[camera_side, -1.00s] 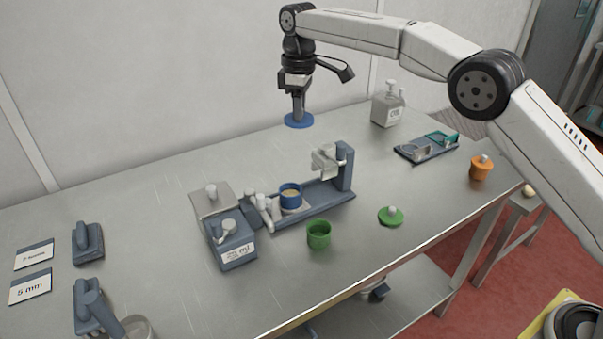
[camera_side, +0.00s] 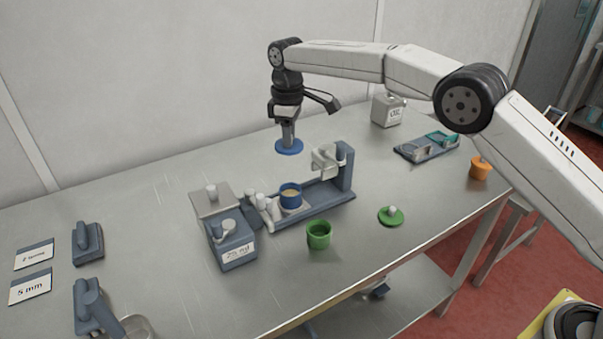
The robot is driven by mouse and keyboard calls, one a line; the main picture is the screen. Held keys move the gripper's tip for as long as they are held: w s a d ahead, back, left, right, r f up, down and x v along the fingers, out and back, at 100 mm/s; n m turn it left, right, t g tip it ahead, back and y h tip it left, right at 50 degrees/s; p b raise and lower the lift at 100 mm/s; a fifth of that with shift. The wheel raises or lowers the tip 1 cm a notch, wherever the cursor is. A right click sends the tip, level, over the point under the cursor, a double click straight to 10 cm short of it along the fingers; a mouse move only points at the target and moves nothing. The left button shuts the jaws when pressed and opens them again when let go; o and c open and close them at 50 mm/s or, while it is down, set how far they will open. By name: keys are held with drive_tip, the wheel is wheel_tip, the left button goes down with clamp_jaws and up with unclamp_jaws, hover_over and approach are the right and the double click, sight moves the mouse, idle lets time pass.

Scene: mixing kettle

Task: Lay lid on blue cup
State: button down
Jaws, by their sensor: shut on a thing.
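My gripper (camera_side: 288,132) is shut on the blue lid (camera_side: 289,148) and holds it flat, in the air above the table. The blue cup (camera_side: 291,196) stands upright and uncovered on the grey mixing stand (camera_side: 325,193), with pale contents showing inside. The lid is above the cup in the picture, apart from it, with a clear gap between. The knob of the lid is hidden by my gripper's fingers.
The stand's upright post (camera_side: 345,166) rises right of the cup. A 25 ml box (camera_side: 233,248) is to the left. A green cup (camera_side: 319,235) and a green lid (camera_side: 391,216) are in front. An orange cup (camera_side: 480,168) is at the right.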

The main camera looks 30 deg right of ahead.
sight(289, 154)
wheel_tip(289, 154, down, 5)
drive_tip(key=shift+f, duration=0.2)
drive_tip(key=shift+f, duration=0.1)
drive_tip(key=shift+f, duration=2.85)
drive_tip(key=shift+f, duration=0.55)
idle(0.4)
unclamp_jaws()
idle(0.4)
drive_tip(key=shift+r, duration=0.15)
drive_tip(key=shift+r, duration=3.4)
